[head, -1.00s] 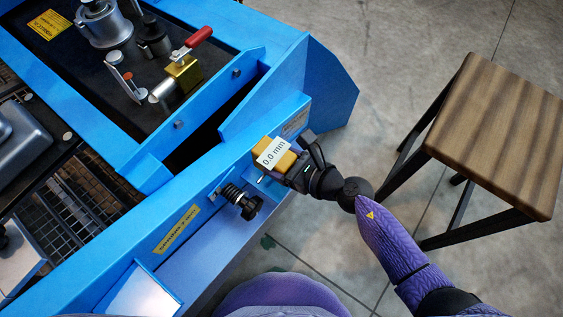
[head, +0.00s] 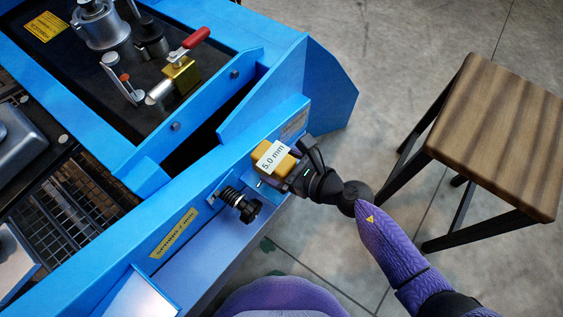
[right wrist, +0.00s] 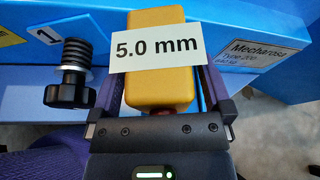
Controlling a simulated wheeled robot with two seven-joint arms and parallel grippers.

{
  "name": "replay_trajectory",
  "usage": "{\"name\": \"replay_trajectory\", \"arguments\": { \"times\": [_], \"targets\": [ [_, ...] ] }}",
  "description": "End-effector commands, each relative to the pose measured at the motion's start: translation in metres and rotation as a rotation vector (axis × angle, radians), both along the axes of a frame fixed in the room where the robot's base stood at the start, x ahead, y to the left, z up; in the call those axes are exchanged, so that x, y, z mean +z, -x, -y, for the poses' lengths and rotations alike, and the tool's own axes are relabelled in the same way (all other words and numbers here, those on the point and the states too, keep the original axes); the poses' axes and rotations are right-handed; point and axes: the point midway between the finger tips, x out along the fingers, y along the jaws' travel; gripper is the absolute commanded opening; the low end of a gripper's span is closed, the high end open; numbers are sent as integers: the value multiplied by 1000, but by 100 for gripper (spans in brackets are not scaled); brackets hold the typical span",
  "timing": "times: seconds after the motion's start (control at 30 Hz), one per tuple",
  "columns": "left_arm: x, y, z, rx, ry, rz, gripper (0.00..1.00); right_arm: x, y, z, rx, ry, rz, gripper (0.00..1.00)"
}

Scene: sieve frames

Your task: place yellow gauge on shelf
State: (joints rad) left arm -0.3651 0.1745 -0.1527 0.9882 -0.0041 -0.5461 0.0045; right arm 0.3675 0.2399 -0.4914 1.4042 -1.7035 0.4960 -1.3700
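The yellow gauge (head: 268,151) is a small block with a white label reading 5.0 mm. My right gripper (head: 287,168) has its fingers on both sides of it, beside the blue machine frame. In the right wrist view the gauge (right wrist: 160,90) sits between the two fingers (right wrist: 160,95), which appear to press on its sides. The head view does not clearly show whether the gauge touches the blue wall behind it. A blue ledge (head: 205,262) runs along the frame below; I cannot tell whether it is the shelf. My left gripper is not in view.
A black knob with a spring (head: 240,203) sticks out of the frame left of the gauge.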

Motion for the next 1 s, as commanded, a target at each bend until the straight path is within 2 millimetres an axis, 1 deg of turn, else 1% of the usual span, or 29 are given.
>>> {"name": "replay_trajectory", "arguments": {
  "times": [0.27, 0.33, 0.37, 0.5, 0.6, 0.7, 0.8, 0.9, 1.0],
  "targets": [
    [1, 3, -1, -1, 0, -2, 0, 3, 0, 0, 0, -1, 1, 100],
    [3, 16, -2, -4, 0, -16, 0, 7, 1, 1, -1, 0, 2, 100],
    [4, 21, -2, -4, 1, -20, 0, 8, 3, 6, -1, 2, 2, 100],
    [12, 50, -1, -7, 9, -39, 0, 21, 18, 25, 1, 3, 3, 100],
    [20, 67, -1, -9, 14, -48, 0, 32, 33, 46, 1, 4, 2, 100],
    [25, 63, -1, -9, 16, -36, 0, 40, 47, 65, -1, 3, 1, 100],
    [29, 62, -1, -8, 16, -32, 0, 46, 57, 79, 0, 2, 0, 100],
    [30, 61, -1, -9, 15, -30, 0, 49, 63, 87, -1, 1, 0, 100],
    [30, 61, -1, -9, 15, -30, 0, 50, 66, 90, 0, 0, 0, 100]
  ]
}}
